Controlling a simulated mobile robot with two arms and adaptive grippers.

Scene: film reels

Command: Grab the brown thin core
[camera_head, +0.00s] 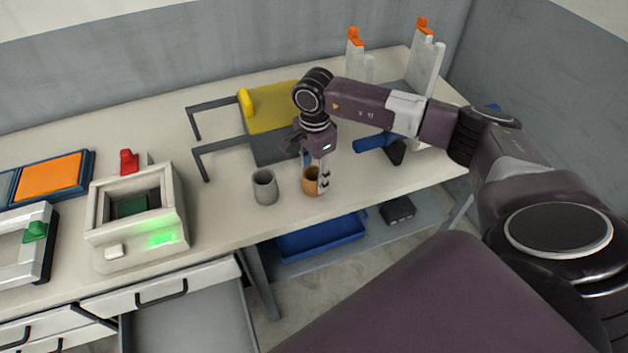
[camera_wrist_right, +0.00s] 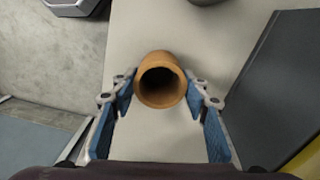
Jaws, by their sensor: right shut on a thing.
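The brown core (camera_head: 309,183) is a short hollow cylinder that stands upright on the white table near its front edge. My right gripper (camera_head: 316,178) reaches down over it from above and is shut on it. In the right wrist view, the brown core (camera_wrist_right: 160,61) sits between the blue-padded fingers of the right gripper (camera_wrist_right: 161,80), with its open end towards the camera. A grey core (camera_head: 265,188) stands upright just left of the brown one. My left gripper is not in view.
A white device with a green light (camera_head: 137,222) stands left. A blue tray (camera_head: 322,238) lies on the lower shelf. A blue-handled tool (camera_head: 375,141) lies right.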

